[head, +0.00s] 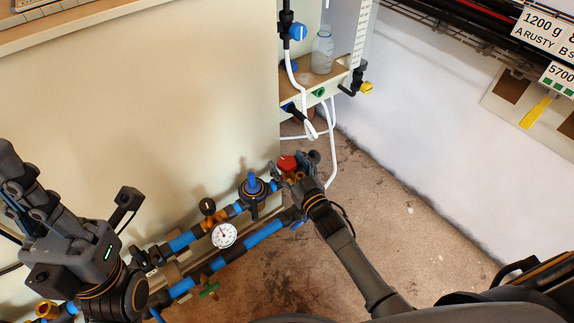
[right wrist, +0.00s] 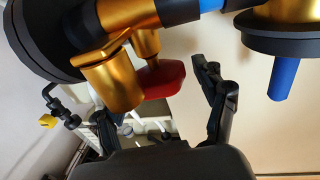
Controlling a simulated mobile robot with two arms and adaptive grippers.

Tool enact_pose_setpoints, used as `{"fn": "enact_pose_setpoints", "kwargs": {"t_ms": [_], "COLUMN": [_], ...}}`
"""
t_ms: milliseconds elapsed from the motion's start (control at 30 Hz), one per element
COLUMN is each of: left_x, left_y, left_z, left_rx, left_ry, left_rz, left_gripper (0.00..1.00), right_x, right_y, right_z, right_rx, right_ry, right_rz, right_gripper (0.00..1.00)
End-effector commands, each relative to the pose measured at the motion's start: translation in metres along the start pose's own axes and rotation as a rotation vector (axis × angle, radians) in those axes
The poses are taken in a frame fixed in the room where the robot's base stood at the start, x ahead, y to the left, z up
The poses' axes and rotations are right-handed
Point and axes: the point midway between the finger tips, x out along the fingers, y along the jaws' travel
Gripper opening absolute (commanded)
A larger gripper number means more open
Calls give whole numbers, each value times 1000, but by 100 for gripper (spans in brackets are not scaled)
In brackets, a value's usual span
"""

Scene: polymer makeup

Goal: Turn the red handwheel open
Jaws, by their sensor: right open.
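The red handwheel (head: 288,163) sits at the upper right end of the blue pipework, low beside the cream wall. In the right wrist view the red handwheel (right wrist: 162,80) is on a brass stem, partly covered by a brass fitting. My right gripper (head: 297,170) is at the handwheel in the head view. In the right wrist view my right gripper (right wrist: 155,95) is open, with the handwheel in front of the gap between its fingers. Contact cannot be told. My left gripper (head: 35,200) is at the left, away from the handwheel, its finger opening unclear.
Blue pipes with a pressure gauge (head: 224,235), a blue-knobbed regulator (head: 254,187) and a green-handled valve (head: 209,289) run along the cream wall (head: 150,110). White hoses (head: 332,150) hang behind the handwheel from a shelf with a bottle (head: 322,50). The floor at right is clear.

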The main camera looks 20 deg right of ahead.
Motion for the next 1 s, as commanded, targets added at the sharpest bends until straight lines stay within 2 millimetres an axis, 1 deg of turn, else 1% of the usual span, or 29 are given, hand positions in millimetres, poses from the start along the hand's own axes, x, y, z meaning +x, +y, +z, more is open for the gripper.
{"fn": "enact_pose_setpoints", "kwargs": {"t_ms": [100, 333, 600, 833, 1000], "left_x": [1, 2, 2, 3, 6], "left_y": [0, 0, 0, 0, 0], "left_z": [0, 0, 0, 0, -4], "left_rx": [1, 1, 0, 0, -1], "left_ry": [5, 4, 5, 7, 11], "left_rz": [2, 2, 2, 2, -1], "left_gripper": [0, 0, 0, 0, 0], "right_x": [4, 4, 4, 4, 4], "right_y": [0, 0, 0, 0, 1], "right_z": [0, 0, 0, -1, -2], "right_rx": [0, 0, 0, -3, -8], "right_ry": [-1, -1, -1, -1, -2], "right_rz": [0, 0, 0, -14, -69], "right_gripper": [72, 72, 17, 17, 17]}}
